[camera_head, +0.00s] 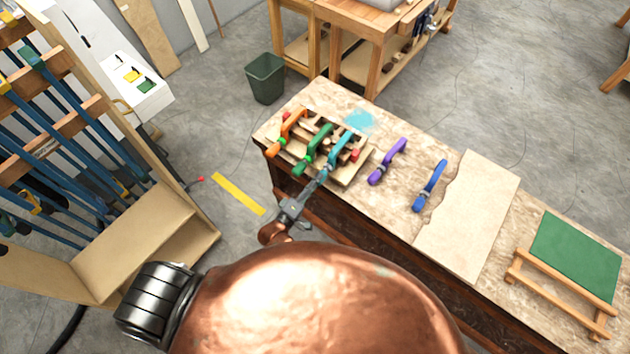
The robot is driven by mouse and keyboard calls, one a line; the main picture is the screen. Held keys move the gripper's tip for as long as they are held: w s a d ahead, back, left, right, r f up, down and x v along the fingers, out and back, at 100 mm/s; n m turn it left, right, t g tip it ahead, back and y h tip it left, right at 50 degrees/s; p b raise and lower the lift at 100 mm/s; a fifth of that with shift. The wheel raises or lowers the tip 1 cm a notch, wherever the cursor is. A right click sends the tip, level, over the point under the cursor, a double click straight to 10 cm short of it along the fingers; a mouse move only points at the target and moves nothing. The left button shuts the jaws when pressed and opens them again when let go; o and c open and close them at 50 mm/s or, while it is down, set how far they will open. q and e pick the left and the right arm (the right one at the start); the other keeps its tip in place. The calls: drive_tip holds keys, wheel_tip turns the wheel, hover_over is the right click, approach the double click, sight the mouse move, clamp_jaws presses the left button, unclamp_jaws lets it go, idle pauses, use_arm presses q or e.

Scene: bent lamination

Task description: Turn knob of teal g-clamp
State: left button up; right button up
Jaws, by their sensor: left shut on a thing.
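The teal g-clamp (341,148) is at the right end of a row of clamps on a wooden form at the near left of the workbench. Its lower end, with the knob, points toward the bench's front edge. My left gripper (322,175) reaches up from below and is shut on the knob, which its fingers mostly hide. The clamp sits beside a green clamp (313,150) and an orange clamp (286,132) on the same form. My right gripper is not in view.
A purple clamp (388,161) and a blue clamp (430,186) lie loose to the right on the workbench (400,215). Beyond them are a thin wood sheet (470,210) and a green panel (577,255). A clamp rack (60,130) stands at left. A bin (265,79) is behind.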

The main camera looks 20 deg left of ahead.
use_arm(q)
drive_tip(key=m+p, duration=0.1)
drive_tip(key=m, duration=0.5)
drive_tip(key=shift+d, duration=0.1)
drive_tip(key=m, duration=0.6)
drive_tip(key=shift+m+p, duration=0.3)
drive_tip(key=shift+m, duration=0.1)
drive_tip(key=m, duration=0.5)
drive_tip(key=shift+d+r, duration=0.1)
drive_tip(key=m+b, duration=0.1)
drive_tip(key=m, duration=0.4)
drive_tip(key=shift+s+m+b, duration=0.1)
drive_tip(key=shift+m+b, duration=0.25)
drive_tip(key=shift+m, duration=0.05)
drive_tip(key=m+b, duration=0.1)
drive_tip(key=m, duration=0.2)
drive_tip(key=shift+d+m, duration=0.1)
drive_tip(key=shift+m, duration=0.3)
drive_tip(key=m+b, duration=0.2)
drive_tip(key=shift+m, duration=0.3)
drive_tip(key=m+b, duration=0.3)
drive_tip(key=m, duration=0.2)
drive_tip(key=shift+m+b, duration=0.3)
drive_tip(key=m+b, duration=0.4)
drive_tip(key=m, duration=0.1)
drive_tip(key=shift+f, duration=0.2)
drive_tip(key=shift+r+m+b, duration=0.1)
drive_tip(key=shift+m+b, duration=1.4)
drive_tip(key=shift+m, duration=0.4)
